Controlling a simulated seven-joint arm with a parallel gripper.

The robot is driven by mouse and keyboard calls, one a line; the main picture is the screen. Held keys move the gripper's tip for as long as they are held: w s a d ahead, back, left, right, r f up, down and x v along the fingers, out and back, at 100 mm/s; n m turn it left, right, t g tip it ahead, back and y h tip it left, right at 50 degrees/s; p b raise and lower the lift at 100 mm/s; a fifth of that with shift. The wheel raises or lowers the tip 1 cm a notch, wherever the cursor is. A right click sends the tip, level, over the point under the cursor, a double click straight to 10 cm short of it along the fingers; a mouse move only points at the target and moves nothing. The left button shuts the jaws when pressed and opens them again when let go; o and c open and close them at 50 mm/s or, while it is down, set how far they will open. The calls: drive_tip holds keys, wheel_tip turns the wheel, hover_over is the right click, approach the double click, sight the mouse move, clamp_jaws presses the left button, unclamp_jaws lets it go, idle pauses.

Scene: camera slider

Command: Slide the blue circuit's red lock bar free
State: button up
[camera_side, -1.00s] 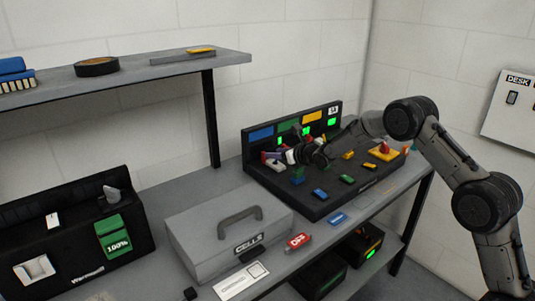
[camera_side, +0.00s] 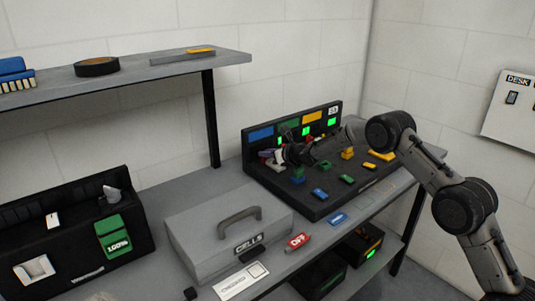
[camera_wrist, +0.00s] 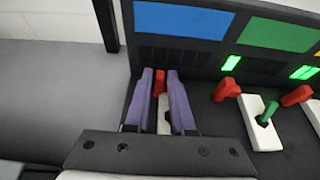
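The blue circuit has a blue panel (camera_wrist: 183,19) at the top left of the dark console, also seen in the side view (camera_side: 261,134). Its red lock bar (camera_wrist: 159,82) shows between the two purple fingers of my gripper (camera_wrist: 160,85), which are close together with the bar filling the narrow gap at their tips. A white block (camera_wrist: 164,115) is partly visible between the fingers, nearer the camera. In the side view, my gripper (camera_side: 281,157) is at the console's left end, and the bar cannot be made out clearly there.
To the right in the wrist view are a red bar (camera_wrist: 227,90) and a white block (camera_wrist: 260,125) with a green lever (camera_wrist: 267,113). A grey CELLS box (camera_side: 228,232) stands left of the console. Small coloured blocks sit on the console deck.

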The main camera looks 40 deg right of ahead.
clamp_jaws()
idle(1.1)
